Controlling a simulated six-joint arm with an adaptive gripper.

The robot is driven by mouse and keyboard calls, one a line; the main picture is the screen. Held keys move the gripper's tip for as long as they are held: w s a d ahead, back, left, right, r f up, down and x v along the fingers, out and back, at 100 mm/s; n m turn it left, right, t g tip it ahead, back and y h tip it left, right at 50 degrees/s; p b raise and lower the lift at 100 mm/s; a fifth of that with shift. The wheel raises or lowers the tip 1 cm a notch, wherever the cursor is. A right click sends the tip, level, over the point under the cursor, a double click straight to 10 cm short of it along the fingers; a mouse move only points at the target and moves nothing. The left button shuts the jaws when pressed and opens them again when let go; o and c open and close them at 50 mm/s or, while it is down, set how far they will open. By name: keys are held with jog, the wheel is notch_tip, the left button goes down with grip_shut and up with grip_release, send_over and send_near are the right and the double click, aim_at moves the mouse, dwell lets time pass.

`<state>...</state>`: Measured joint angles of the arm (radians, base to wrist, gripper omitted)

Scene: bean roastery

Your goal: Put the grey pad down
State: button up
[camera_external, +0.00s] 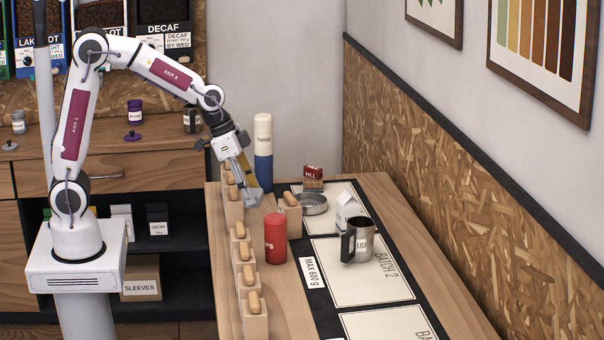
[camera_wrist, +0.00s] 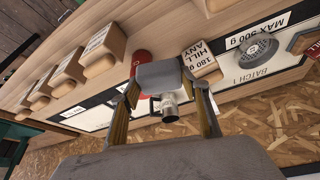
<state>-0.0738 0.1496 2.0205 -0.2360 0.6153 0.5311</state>
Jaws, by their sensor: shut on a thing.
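The grey pad (camera_wrist: 158,75), a small rounded block, sits between the fingertips of my gripper (camera_wrist: 160,92) in the wrist view. My gripper is shut on it. In the external view my gripper (camera_external: 249,192) points down over the left side of the wooden table, near the row of tan-topped wooden blocks (camera_external: 234,208) and left of the blue and white flask (camera_external: 263,165). The pad is too small and covered there to make out clearly. I cannot tell whether it touches anything beneath it.
A red canister (camera_external: 275,240), a lone wooden block (camera_external: 290,216), a metal dish (camera_external: 313,204), a small box (camera_external: 313,178), a white carton (camera_external: 347,208) and a steel mug (camera_external: 358,240) stand on the table. The pale batch 2 panel (camera_external: 375,285) has free room.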

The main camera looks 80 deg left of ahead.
jog(key=shift+w, duration=0.1)
jog(key=shift+w+a+n, duration=0.25)
jog(key=shift+n, duration=0.15)
jog(key=shift+w+a+f+n+y, duration=0.1)
jog(key=shift+a+f+n+y, duration=0.25)
jog(key=shift+f+n, duration=0.15)
jog(key=shift+n+y, duration=0.25)
jog(key=shift+n, duration=0.55)
jog(key=s+f, duration=0.1)
jog(key=f, duration=0.4)
jog(key=s+f, duration=0.1)
jog(key=f, duration=0.1)
jog(key=shift+s+d+f, duration=0.15)
jog(key=shift+s+d, duration=0.1)
jog(key=shift+s, duration=0.1)
jog(key=shift+s+d+f, duration=0.25)
jog(key=shift+d+f, duration=0.1)
jog(key=shift+f, duration=0.1)
jog(key=shift+r, duration=0.1)
